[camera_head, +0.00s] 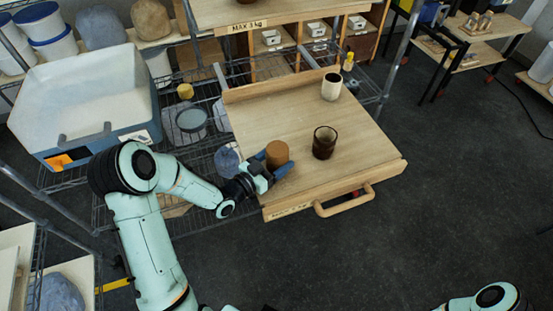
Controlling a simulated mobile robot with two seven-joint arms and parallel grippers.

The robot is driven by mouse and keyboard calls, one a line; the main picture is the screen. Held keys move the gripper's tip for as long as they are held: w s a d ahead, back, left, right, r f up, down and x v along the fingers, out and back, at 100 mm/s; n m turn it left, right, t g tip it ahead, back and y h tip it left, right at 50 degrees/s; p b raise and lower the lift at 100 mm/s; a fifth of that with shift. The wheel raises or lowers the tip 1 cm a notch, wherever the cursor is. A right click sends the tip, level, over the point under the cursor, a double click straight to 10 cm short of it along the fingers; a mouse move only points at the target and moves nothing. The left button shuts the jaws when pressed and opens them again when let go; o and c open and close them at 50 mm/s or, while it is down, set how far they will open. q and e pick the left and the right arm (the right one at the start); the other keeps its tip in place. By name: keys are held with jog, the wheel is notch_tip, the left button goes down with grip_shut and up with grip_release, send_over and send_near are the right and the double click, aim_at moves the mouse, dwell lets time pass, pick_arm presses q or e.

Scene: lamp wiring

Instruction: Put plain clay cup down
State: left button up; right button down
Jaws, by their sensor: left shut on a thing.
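The plain clay cup (277,154) is orange-brown, and its upper face looks flat and closed. It is at the left edge area of the wooden pull-out board (330,178). My left gripper (273,165) reaches in from the left, with its blue fingers shut on the cup's sides. The cup looks upright, at or just above the board; I cannot tell whether it touches. My right gripper is out of view; only part of my right arm shows at the bottom right.
A dark brown cup (324,142) stands on the board just right of the clay cup. A cream cup (331,86) stands near the back. The board's right and front areas are clear. A large blue-white bin (85,95) is at left on the wire shelf.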

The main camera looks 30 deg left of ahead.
pick_arm(q)
jog(key=o, duration=1.3)
jog(key=shift+o, duration=0.2)
jog(key=shift+r, duration=0.1)
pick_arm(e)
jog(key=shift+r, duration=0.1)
pick_arm(q)
jog(key=shift+s+r, duration=0.15)
jog(key=b+v, duration=0.2)
jog(key=v, duration=0.9)
jog(key=shift+s, duration=0.35)
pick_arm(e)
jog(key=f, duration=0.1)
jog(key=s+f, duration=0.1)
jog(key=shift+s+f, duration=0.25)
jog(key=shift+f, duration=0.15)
pick_arm(q)
jog(key=shift+a, duration=0.15)
